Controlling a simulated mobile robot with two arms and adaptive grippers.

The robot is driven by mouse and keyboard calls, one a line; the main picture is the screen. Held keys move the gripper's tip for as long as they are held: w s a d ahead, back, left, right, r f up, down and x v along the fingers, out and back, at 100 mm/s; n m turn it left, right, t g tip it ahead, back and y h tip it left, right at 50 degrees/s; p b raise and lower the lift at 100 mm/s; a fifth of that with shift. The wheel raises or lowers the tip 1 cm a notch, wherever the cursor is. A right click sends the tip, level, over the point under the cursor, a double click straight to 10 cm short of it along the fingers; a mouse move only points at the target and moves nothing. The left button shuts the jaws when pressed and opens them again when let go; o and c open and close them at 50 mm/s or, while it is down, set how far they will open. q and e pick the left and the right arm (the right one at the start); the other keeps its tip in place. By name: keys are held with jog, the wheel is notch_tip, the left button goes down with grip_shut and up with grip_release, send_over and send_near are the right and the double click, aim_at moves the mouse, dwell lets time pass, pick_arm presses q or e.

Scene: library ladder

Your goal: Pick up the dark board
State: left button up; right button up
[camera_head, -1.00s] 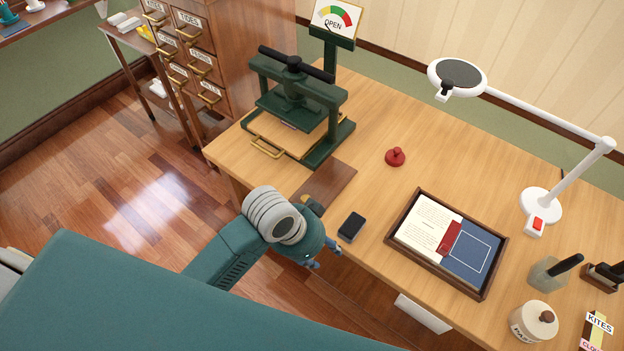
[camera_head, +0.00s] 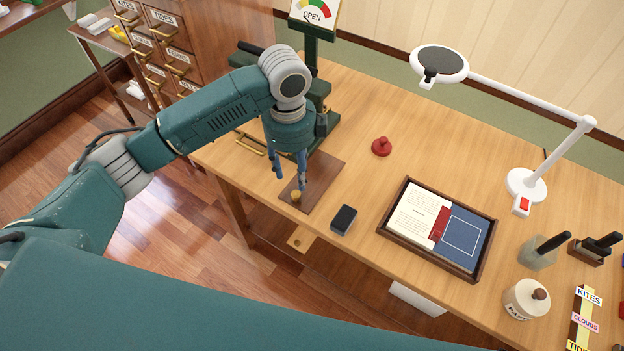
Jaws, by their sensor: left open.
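The dark board (camera_head: 324,173) is a flat brown panel lying on the wooden table, in front of the green press, near the table's front edge. A small brass knob (camera_head: 296,195) shows at its near end. My left gripper (camera_head: 289,184) points down over the board, its blue fingers apart and empty, with the fingertips close to the knob. I cannot tell whether they touch the board. My arm hides part of the press (camera_head: 322,131). My right gripper is not in view.
A small black-topped block (camera_head: 344,220) lies right of the board. A red knob (camera_head: 381,147), a framed tray (camera_head: 386,228) with pages, a white lamp (camera_head: 524,185) and a paste jar (camera_head: 526,300) stand further right. An OPEN dial sign (camera_head: 315,14) stands behind the press.

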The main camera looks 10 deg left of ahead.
pick_arm(q)
jog(key=p, duration=0.1)
send_over(296, 193)
jog(key=f, duration=0.5)
jog(key=shift+s+a, duration=0.15)
jog(key=shift+s, duration=0.1)
notch_tip(296, 193, down, 4)
jog(key=shift+w+p, duration=0.15)
jog(key=shift+p, duration=0.65)
jog(key=shift+f, duration=0.6)
grip_shut()
